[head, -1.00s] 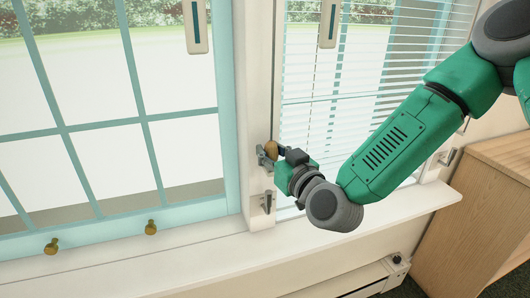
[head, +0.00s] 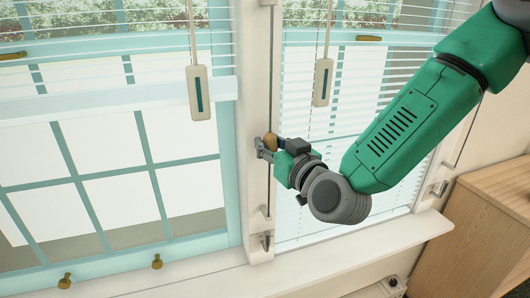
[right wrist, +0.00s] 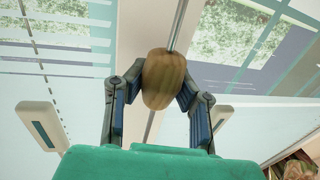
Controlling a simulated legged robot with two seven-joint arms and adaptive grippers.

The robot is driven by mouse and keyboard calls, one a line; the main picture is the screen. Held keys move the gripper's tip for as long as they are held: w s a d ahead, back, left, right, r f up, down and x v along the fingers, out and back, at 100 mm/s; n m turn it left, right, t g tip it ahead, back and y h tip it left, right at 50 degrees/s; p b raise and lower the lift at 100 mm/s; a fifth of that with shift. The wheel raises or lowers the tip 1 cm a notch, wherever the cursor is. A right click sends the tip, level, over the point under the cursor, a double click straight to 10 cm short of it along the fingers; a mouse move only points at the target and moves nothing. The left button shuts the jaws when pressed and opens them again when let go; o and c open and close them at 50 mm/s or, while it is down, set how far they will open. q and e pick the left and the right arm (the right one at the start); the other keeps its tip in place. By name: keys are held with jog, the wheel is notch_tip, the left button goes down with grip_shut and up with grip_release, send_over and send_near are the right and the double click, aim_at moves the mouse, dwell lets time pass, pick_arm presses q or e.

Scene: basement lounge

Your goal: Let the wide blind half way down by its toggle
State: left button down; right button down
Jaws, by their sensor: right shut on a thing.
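The wide blind (head: 150,96) hangs over the left window in the head view. Its pale bottom rail is a little below the window's blue middle bar, with bare panes beneath. The toggle (head: 270,140) is a small brown wooden knob on a cord by the white post between the windows. My right gripper (head: 266,147) is shut on the toggle. In the right wrist view the toggle (right wrist: 163,78) sits between the two fingers, and the cord runs up from it. My left gripper is not in view.
A second blind (head: 350,115) covers the right window. Two hanging pale plates with dark strips, left (head: 200,95) and right (head: 322,85), are near the post. A metal cleat (head: 267,241) is below the toggle. The sill (head: 330,250) is clear; a wooden cabinet (head: 490,225) stands at right.

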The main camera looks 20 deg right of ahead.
jog(key=shift+s+r+p, duration=0.15)
jog(key=shift+r+p, duration=0.35)
jog(key=shift+r, duration=0.6)
jog(key=shift+f, duration=0.1)
